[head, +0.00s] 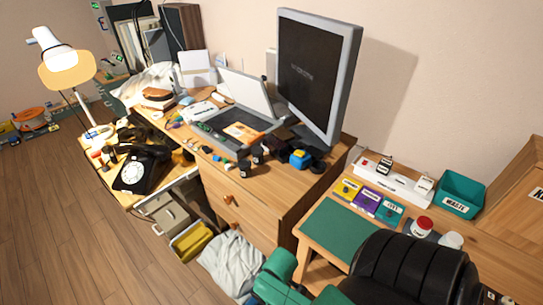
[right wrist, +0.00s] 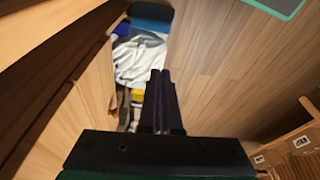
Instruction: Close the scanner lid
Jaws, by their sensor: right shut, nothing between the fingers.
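The scanner (head: 226,138) sits on the wooden desk left of the large grey monitor. Its pale lid (head: 246,92) stands raised and tilted back behind the dark bed. An orange item (head: 243,132) lies on the bed. My right gripper (right wrist: 160,76) shows in the right wrist view, with its two dark fingers together and nothing between them. It points down toward the floor beside wooden furniture, away from the scanner. The scanner does not show in that view. My left gripper is in neither view.
The monitor (head: 318,75) stands right of the scanner. A black dial phone (head: 140,168) and a lamp (head: 66,68) are at left.

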